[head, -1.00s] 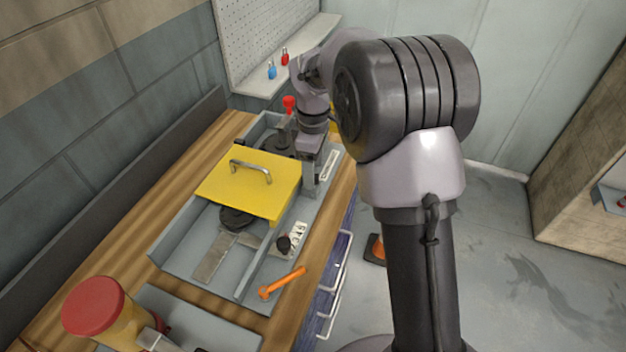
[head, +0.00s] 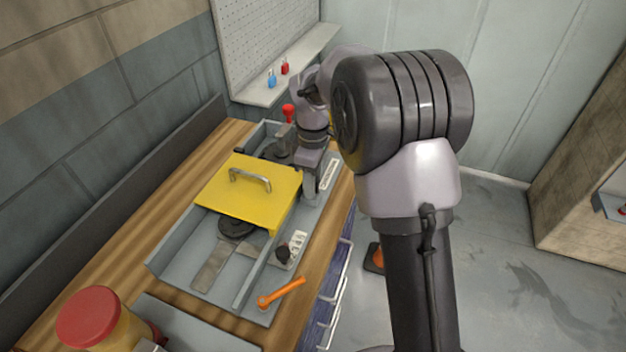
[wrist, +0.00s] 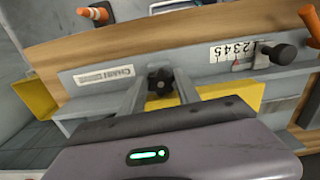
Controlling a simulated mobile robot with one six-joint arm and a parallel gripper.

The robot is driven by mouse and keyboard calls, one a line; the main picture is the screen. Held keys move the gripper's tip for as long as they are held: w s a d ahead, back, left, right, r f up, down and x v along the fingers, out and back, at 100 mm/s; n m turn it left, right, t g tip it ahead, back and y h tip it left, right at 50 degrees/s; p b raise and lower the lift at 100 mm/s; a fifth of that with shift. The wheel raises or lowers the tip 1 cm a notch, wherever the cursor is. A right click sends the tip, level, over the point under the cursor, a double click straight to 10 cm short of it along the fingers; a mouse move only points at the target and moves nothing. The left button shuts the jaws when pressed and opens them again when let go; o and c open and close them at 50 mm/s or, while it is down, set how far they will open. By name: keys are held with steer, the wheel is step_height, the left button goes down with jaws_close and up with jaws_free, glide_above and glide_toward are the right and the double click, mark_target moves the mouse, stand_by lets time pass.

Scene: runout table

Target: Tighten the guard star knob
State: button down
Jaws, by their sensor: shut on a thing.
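The black star knob (wrist: 161,83) shows in the wrist view, on the grey side rail beside the yellow guard. My gripper (wrist: 159,80) is shut on it, one finger on each side. In the head view my gripper (head: 309,190) is at the right edge of the yellow guard (head: 240,192), and the star knob is hidden there. The guard lies flat over the grey trough, with a metal handle on top. It also shows in the wrist view (wrist: 232,96).
An orange-handled tool (head: 281,293) and a black knob by a number scale (head: 283,252) are at the rail's near end. A red-lidded jar (head: 90,320) stands at front left. A red-topped lever (head: 288,113) rises behind the guard. An orange cone (head: 374,258) is on the floor.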

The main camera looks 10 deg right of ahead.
steer(key=shift+r+m+p, duration=0.15)
steer(key=shift+m+p, duration=0.55)
steer(key=shift+m, duration=0.5)
steer(key=shift+a+m+p, duration=0.1)
steer(key=shift+m+p, duration=0.45)
steer(key=shift+m, duration=1.15)
steer(key=c, duration=0.9)
jaws_free()
steer(key=shift+s, duration=0.1)
